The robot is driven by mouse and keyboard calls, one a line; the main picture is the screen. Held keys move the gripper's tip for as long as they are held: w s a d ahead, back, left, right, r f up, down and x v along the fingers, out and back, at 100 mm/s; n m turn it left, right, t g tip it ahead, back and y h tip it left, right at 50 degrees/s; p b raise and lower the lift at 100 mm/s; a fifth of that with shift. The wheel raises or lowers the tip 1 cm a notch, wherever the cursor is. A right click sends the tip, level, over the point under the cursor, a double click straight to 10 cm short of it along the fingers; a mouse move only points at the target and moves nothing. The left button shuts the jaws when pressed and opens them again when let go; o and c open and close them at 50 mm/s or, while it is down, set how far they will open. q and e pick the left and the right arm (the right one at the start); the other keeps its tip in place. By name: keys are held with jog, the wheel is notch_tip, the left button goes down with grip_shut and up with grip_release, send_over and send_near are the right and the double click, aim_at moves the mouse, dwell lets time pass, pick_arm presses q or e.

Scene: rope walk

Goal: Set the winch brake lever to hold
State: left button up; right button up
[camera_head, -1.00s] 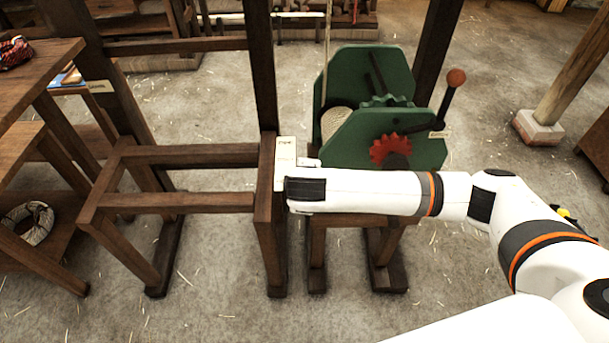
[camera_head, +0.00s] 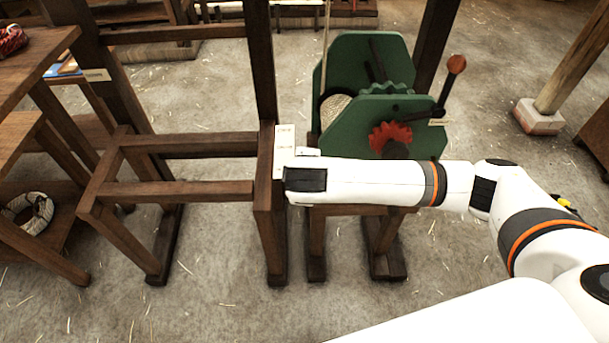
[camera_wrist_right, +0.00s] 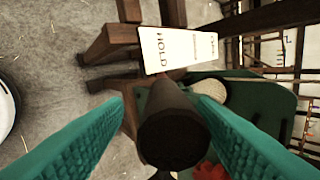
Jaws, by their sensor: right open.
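The green winch (camera_head: 345,58) stands on a wooden frame, with a pale rope drum and a red gear. A white label plate (camera_head: 285,140) sits on the wooden post at its left. In the right wrist view the plate (camera_wrist_right: 178,50) reads HOLD at one end; the other word is too small to read. A dark round-ended handle (camera_wrist_right: 172,135), apparently the brake lever's grip, lies between the two green fingers of my right gripper (camera_wrist_right: 162,103). The gripper is open around it, with gaps showing. My right arm hides this handle in the head view. My left gripper is not in view.
A crank with an orange-red knob (camera_head: 456,64) rises at the winch's right. A wooden frame (camera_head: 185,146) stands left of the winch, and a table (camera_head: 30,65) stands at the far left. A post on a pale block (camera_head: 537,117) stands at the right.

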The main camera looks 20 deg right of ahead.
jog(key=b+v, duration=0.1)
jog(key=v, duration=0.9)
jog(key=shift+s+a+f, duration=0.1)
